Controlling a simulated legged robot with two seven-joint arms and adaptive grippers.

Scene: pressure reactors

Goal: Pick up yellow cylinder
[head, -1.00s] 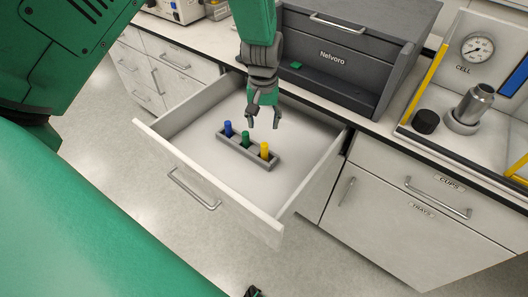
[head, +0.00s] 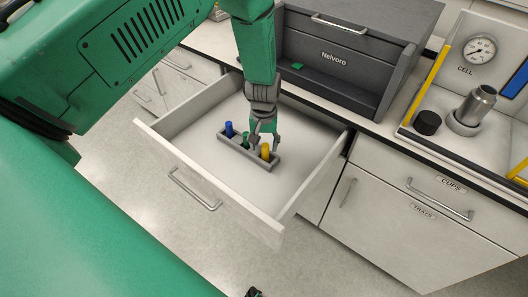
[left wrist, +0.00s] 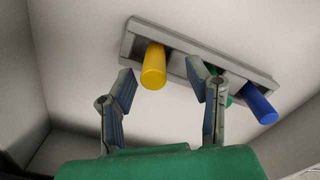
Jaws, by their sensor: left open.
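The yellow cylinder (head: 265,152) stands in the right end of a grey rack (head: 256,163) inside an open drawer. My left gripper (head: 263,144) is low over the rack, open and empty. In the left wrist view the yellow cylinder (left wrist: 153,66) shows ahead of the gap between the two fingers (left wrist: 160,78), nearer the left finger. The green cylinder (head: 245,140) is partly hidden by the gripper in the head view and by the right finger in the wrist view. The blue cylinder (head: 229,129) stands at the rack's other end.
The drawer's walls (head: 308,185) surround the rack, with bare floor around it. A dark grey Nelvoro unit (head: 335,70) stands on the counter behind. A black cup (head: 427,123) and a metal vessel (head: 474,106) are at the right.

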